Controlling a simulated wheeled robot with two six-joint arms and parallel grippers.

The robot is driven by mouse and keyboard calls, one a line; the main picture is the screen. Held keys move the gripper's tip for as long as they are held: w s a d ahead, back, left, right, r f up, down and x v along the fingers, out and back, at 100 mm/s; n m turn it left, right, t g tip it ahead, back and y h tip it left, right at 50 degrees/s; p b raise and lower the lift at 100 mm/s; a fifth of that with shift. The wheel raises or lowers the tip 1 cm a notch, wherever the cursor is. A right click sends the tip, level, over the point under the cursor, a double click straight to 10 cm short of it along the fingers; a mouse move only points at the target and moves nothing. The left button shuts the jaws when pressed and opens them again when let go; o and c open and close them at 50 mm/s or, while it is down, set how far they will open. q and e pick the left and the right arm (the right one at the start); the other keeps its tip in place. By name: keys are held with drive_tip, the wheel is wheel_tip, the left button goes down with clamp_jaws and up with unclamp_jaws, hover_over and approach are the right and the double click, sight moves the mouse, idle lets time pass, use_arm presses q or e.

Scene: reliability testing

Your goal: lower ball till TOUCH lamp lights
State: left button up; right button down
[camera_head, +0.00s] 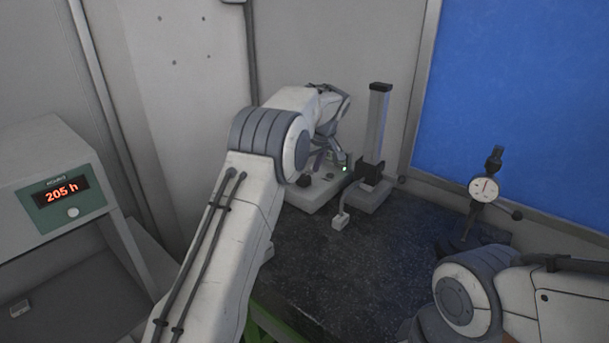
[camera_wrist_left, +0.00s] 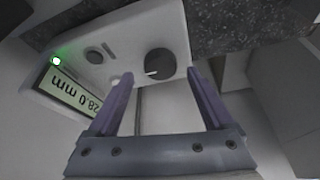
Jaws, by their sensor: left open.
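The light control box (camera_head: 314,196) sits on the dark granite top, and my left gripper (camera_head: 324,160) is over it. In the left wrist view, my left gripper (camera_wrist_left: 160,76) is open, its fingers on either side of the dark round knob (camera_wrist_left: 160,63) with a white pointer line. A small green lamp (camera_wrist_left: 56,60) glows at the box corner beside a display (camera_wrist_left: 68,92) reading 28.0 mm upside down. The lamp's label cannot be read. The height gauge column (camera_head: 377,125) stands beside the box, with a dark carriage (camera_head: 370,173) low on it. I cannot make out the ball.
A small pale block (camera_head: 340,221) is on the granite top (camera_head: 320,265) before the gauge. A dial indicator (camera_head: 484,189) on a stand is at right. An hours counter (camera_head: 68,194) reads 205 h at left. The granite's middle is clear. My right arm is low right.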

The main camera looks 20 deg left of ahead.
use_arm(q)
drive_tip(key=v, duration=0.8)
drive_tip(key=shift+r+b, duration=0.2)
drive_tip(key=shift+b, duration=0.2)
drive_tip(key=shift+d, duration=0.15)
idle(0.7)
drive_tip(key=s+d+f+m+h+b, duration=0.25)
drive_tip(key=s+d+m, duration=0.65)
drive_tip(key=s+d, duration=0.65)
drive_tip(key=s+f+m+g+h, duration=0.1)
drive_tip(key=s+f+m, duration=0.4)
drive_tip(key=s, duration=0.9)
drive_tip(key=s+f+m+g+h, duration=0.1)
drive_tip(key=s+f+m, duration=0.4)
drive_tip(key=s, duration=0.9)
wheel_tip(320, 180, down, 2)
drive_tip(key=shift+s+d+f+g+b, duration=0.1)
drive_tip(key=shift+s+d+g+b, duration=0.05)
drive_tip(key=shift+d+g+b, duration=0.2)
drive_tip(key=shift+c, duration=0.3)
